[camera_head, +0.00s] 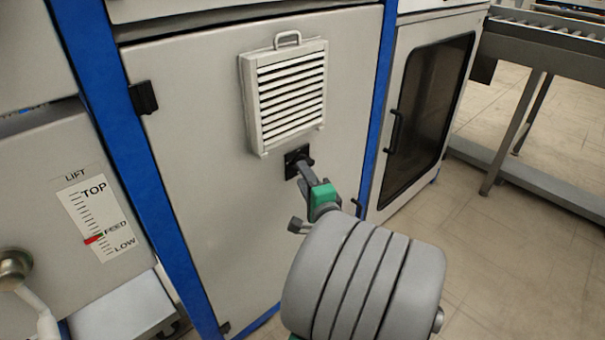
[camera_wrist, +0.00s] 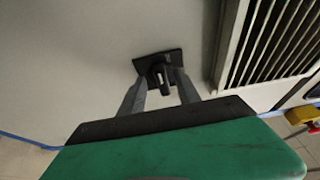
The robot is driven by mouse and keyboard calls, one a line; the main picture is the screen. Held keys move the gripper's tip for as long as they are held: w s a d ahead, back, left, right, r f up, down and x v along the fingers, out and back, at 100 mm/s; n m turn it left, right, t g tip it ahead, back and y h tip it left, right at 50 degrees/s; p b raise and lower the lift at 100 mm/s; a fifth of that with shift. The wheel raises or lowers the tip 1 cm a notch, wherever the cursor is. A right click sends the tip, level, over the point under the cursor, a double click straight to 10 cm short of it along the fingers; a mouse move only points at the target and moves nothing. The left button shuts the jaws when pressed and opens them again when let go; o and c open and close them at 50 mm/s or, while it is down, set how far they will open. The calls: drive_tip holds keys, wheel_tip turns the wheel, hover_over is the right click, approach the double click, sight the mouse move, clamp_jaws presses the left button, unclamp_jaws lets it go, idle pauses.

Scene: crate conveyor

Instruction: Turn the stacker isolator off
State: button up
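A small black switch on a square black plate (camera_head: 291,158) sits on the grey cabinet door, just below the louvred vent; no label is readable on it. In the wrist view, the plate (camera_wrist: 176,54) carries a black handle (camera_wrist: 161,76) that points down in the picture. My gripper (camera_head: 306,168) is right at the switch. In the wrist view, my gripper (camera_wrist: 160,76) has its two grey fingers apart, one on each side of the handle. Gaps seem to show between the fingers and the handle. In the head view, the fingers partly hide the switch.
The louvred vent (camera_head: 290,95) with a top handle stands out from the door close above. A blue post (camera_head: 135,170) is at left, beside a panel with a lift scale (camera_head: 98,215). A dark-windowed door (camera_head: 425,110) and a conveyor (camera_head: 550,45) are at right.

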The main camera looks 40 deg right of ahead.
drive_tip(key=v, duration=0.6)
drive_tip(key=shift+a+r+p, duration=0.1)
drive_tip(key=shift+p, duration=0.2)
